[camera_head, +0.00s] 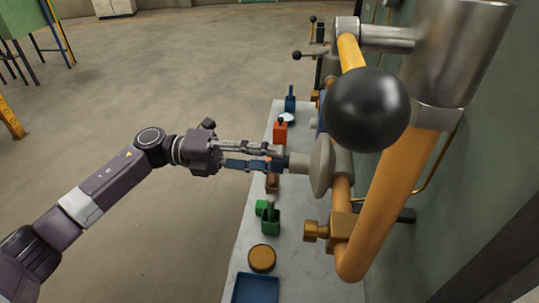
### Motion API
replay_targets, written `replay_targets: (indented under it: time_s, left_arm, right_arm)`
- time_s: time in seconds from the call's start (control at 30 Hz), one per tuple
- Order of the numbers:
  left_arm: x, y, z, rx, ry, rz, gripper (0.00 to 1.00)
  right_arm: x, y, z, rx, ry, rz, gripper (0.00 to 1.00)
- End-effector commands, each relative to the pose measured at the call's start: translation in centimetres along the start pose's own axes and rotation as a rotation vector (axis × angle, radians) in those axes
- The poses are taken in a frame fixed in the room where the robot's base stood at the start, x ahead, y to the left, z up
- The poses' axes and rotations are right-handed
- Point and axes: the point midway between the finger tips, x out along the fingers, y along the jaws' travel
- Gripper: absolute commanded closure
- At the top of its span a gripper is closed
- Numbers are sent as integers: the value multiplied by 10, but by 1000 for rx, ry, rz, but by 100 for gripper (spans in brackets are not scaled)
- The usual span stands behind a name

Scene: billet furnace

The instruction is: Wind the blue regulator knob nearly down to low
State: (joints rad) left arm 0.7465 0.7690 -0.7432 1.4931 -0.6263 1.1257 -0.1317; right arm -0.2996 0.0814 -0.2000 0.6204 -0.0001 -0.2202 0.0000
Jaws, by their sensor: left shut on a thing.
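My left gripper (283,159) reaches in from the left, with its fingers pointing right. It is shut on a pale grey stub, the regulator knob (299,163), which sticks out left from a round grey disc (322,166) on the pipework. Part of the knob's end is hidden between the fingertips, and I see no low mark or pointer on it. A blue part (321,119) shows behind and above the disc, partly covered by the black ball. My right gripper is not in view.
A large black ball (369,109) and thick orange pipe (395,200) stand close on the right. Below lies a pale bench (290,262) with a blue tray (255,289), a round brown disc (262,258), green blocks (270,222) and a red block (280,132). Open floor lies left.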

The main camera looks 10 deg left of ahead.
Motion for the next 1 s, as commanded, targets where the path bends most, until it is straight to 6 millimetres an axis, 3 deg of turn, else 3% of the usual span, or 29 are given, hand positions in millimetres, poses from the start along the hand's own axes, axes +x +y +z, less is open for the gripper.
replay_targets:
  time_s: [1.0]
  left_arm:
    - [-1,1,0,-969,-3,1,90]
  right_arm:
    - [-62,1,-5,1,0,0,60]
